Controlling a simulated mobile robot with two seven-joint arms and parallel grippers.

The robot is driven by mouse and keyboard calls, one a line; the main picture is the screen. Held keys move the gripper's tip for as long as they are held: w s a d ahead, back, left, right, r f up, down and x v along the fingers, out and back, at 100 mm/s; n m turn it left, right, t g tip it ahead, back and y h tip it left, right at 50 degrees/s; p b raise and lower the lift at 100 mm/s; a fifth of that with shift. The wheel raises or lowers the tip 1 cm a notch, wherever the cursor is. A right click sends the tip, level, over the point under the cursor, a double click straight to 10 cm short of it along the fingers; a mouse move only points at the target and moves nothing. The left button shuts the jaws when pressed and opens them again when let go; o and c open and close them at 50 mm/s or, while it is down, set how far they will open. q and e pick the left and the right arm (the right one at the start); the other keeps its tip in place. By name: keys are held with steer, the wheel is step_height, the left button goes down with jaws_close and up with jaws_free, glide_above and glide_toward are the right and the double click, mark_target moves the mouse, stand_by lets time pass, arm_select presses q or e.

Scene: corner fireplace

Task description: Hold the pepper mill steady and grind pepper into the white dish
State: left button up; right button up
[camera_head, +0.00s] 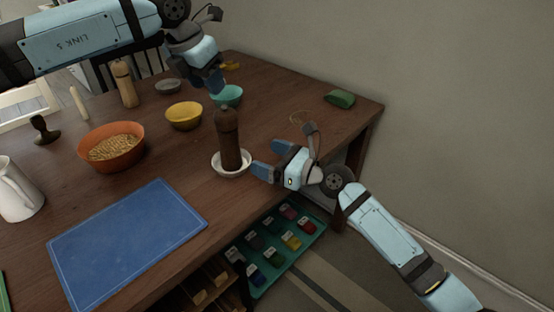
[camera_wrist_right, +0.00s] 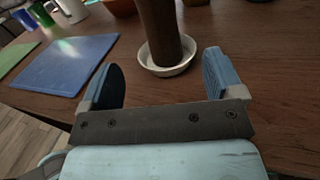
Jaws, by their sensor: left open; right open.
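The dark brown pepper mill (camera_head: 228,140) stands upright in, or just over, the white dish (camera_head: 217,169) near the table's right front edge. In the right wrist view the mill (camera_wrist_right: 160,30) and the dish (camera_wrist_right: 166,72) lie ahead, between the fingers' lines; the mill's top is cut off. My right gripper (camera_head: 267,159) is open and empty, just right of the dish, its fingers pointing toward the mill. My left gripper (camera_head: 212,83) hangs above and behind the mill, fingers down, open and apart from it; its finger gap is hard to see.
A blue board (camera_head: 128,243) lies in front. A green object (camera_head: 340,98) sits at the right corner.

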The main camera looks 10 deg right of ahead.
mark_target(225, 111)
steer(key=x, duration=1.2)
steer(key=shift+s, duration=0.1)
